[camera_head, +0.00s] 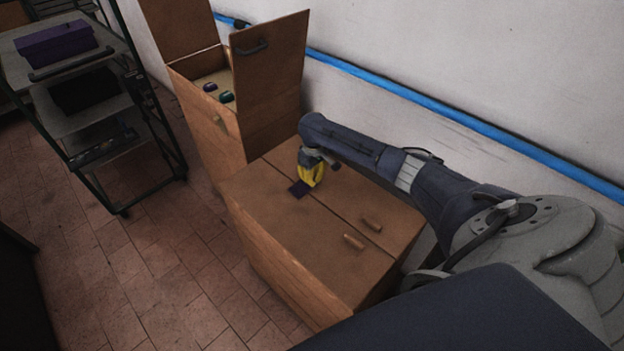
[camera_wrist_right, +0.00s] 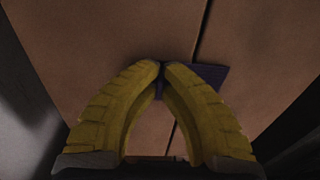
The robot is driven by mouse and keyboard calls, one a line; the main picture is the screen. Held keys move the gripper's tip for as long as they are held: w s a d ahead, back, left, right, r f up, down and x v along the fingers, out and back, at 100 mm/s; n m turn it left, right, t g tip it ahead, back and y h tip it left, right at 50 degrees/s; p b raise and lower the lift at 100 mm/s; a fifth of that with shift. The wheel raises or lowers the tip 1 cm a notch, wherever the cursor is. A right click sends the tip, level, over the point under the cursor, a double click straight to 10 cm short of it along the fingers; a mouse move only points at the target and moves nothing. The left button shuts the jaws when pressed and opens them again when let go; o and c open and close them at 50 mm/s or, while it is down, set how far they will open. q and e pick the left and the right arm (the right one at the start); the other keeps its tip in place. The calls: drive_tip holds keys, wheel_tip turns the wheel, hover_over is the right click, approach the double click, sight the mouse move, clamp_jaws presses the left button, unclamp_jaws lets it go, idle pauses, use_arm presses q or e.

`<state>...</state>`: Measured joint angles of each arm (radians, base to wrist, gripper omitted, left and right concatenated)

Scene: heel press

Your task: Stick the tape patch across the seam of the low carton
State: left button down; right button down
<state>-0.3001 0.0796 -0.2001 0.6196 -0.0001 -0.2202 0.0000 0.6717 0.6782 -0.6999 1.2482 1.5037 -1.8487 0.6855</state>
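The low carton (camera_head: 275,205) stands with its top flaps closed, a seam running between them. The dark purple tape patch (camera_head: 299,189) is at the seam in the head view. In the right wrist view the tape patch (camera_wrist_right: 212,76) spans the dark seam line. My right gripper (camera_head: 311,177) points down over the carton top. Its yellow fingertips (camera_wrist_right: 160,66) meet at the patch's left end in the wrist view, with a bit of purple between them. Whether the patch lies flat on the flaps or just above them I cannot tell. My left gripper is out of view.
Two wooden handles (camera_head: 354,242) stand on the low carton's flaps. A taller open carton (camera_head: 208,122) with raised flaps and small dark items inside stands behind it. A shelf rack (camera_head: 68,125) is at left. The wall with a blue pipe (camera_head: 420,99) bounds the right.

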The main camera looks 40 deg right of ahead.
drive_tip(key=shift+f, duration=0.55)
idle(1.4)
drive_tip(key=c, duration=0.9)
unclamp_jaws()
drive_tip(key=shift+r, duration=0.15)
drive_tip(key=shift+r, duration=3.4)
